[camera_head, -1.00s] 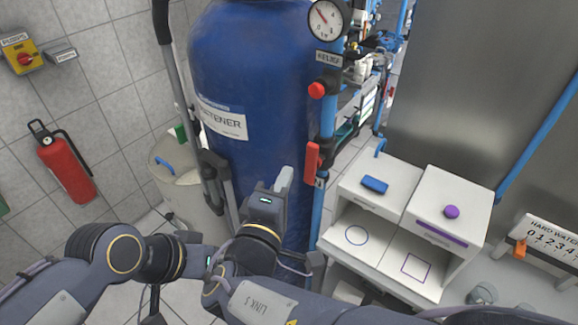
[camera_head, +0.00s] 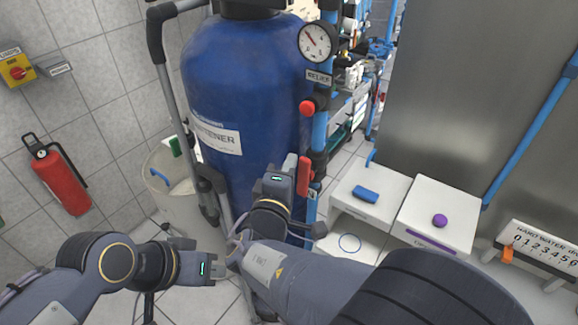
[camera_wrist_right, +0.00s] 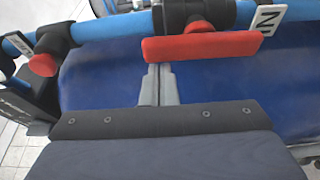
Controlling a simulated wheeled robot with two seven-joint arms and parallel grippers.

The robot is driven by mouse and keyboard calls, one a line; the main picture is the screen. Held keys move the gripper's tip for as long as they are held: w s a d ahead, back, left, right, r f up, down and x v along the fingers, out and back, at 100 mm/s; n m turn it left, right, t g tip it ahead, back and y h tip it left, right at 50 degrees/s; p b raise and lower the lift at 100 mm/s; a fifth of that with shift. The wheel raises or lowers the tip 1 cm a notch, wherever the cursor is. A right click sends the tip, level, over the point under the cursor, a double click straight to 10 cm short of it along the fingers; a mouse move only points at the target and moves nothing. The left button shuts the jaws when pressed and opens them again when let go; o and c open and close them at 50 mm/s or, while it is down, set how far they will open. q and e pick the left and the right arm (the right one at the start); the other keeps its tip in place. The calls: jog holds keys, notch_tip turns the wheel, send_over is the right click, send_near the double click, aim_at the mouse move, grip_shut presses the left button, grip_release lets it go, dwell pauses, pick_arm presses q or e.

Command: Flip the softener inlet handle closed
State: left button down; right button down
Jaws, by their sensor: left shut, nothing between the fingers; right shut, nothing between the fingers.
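The red softener inlet handle (camera_head: 304,176) stands upright along the blue vertical pipe in front of the blue softener tank (camera_head: 240,90). In the right wrist view the handle (camera_wrist_right: 200,46) lies lengthwise along the pipe, with a partly cut-off white label beside it. My right gripper (camera_head: 289,168) is shut and empty, just left of the handle. In the wrist view its fingertips (camera_wrist_right: 158,70) reach the handle's lower edge; I cannot tell whether they touch. My left gripper (camera_head: 220,264) is shut and empty, lower left, pointing right, partly close to my right arm.
A red relief knob (camera_head: 306,107) and a gauge (camera_head: 315,41) sit above the handle on the pipe. White boxes (camera_head: 436,205) with a blue and a purple piece stand to the right. A grey bent tube (camera_head: 172,85) and a pale bin (camera_head: 172,190) stand left.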

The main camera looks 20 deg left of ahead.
aim_at(307, 171)
jog(key=d+m+b, duration=0.1)
jog(key=m+b, duration=0.2)
jog(key=b, duration=0.6)
jog(key=d+f+m+t+h+b, duration=0.1)
jog(key=m+b, duration=0.2)
jog(key=b, duration=0.7)
jog(key=s+d+m+t+b, duration=0.1)
jog(key=m+b, duration=0.2)
jog(key=b, duration=0.7)
jog(key=shift+d+f+h, duration=0.1)
jog(key=shift+f+h, duration=0.15)
jog(key=shift+h, duration=0.15)
jog(key=shift+s+d+f+m+t+h+b, duration=0.15)
jog(key=shift+d+m+h+b, duration=0.45)
jog(key=shift+m+b, duration=1.7)
jog(key=shift+s+d+f+m+t+h+b, duration=0.2)
jog(key=shift+m+h+b, duration=0.95)
jog(key=shift+b, duration=2.05)
jog(key=shift+s+d+f+m+g+h+b, duration=0.1)
jog(key=shift+s+d+f+m+h+b, duration=0.3)
jog(key=shift+m+b, duration=2)
jog(key=shift+w+r+n+b, duration=0.2)
jog(key=shift+n+b, duration=0.15)
